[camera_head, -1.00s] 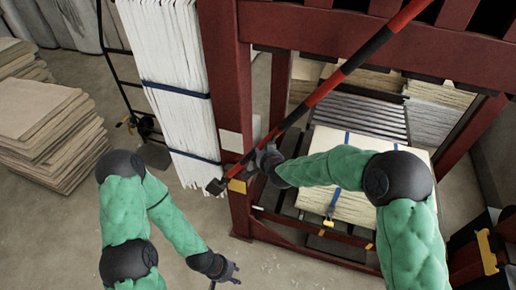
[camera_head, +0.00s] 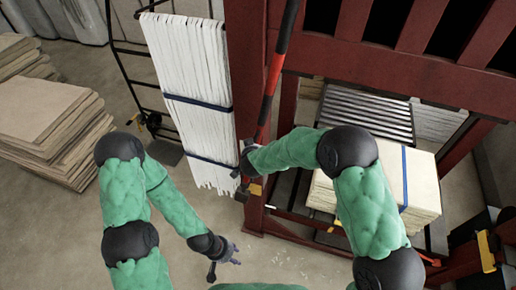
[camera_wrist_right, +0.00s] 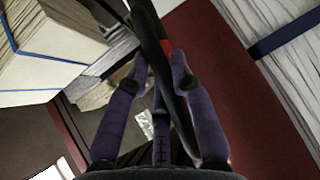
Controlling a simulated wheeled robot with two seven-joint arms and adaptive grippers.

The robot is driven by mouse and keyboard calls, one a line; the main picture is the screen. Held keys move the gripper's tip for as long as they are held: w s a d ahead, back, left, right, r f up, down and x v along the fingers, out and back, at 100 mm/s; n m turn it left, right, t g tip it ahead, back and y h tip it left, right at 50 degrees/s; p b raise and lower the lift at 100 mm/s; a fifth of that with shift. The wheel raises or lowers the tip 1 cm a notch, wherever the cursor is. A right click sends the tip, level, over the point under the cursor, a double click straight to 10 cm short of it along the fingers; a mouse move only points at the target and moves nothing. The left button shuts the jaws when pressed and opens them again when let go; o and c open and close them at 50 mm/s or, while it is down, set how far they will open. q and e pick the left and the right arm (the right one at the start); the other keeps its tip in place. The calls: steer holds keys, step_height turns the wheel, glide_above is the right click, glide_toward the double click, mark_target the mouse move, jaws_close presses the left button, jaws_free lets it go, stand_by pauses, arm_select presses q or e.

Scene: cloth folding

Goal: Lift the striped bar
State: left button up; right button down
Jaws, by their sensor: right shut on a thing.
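The striped bar (camera_head: 273,75), in red and black bands, stands steeply in the head view in front of the dark red frame, leaning slightly right at the top. Its upper end leaves the picture. My right gripper (camera_head: 247,160) is shut around the bar near its lower end. In the right wrist view the bar (camera_wrist_right: 166,47) runs between the purple fingers of this gripper (camera_wrist_right: 160,72). My left gripper (camera_head: 224,260) hangs low over the floor, apart from the bar, with its fingers spread and nothing seen between them.
A dark red frame (camera_head: 400,72) stands close behind the bar. A strapped white bundle (camera_head: 190,75) is to its left. A pale strapped stack (camera_head: 425,185) lies in the frame at right. Stacked boards (camera_head: 45,115) stand far left. The floor (camera_head: 165,225) near my left arm is clear.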

steer(key=shift+w+a+r+p, duration=0.1)
steer(key=shift+w+a+p, duration=0.2)
steer(key=shift+a, duration=0.45)
steer(key=c, duration=1.3)
jaws_free()
steer(key=shift+s, duration=0.1)
steer(key=v, duration=1.2)
steer(key=shift+a+r, duration=0.1)
steer(key=shift+a, duration=0.15)
steer(key=shift+w, duration=0.2)
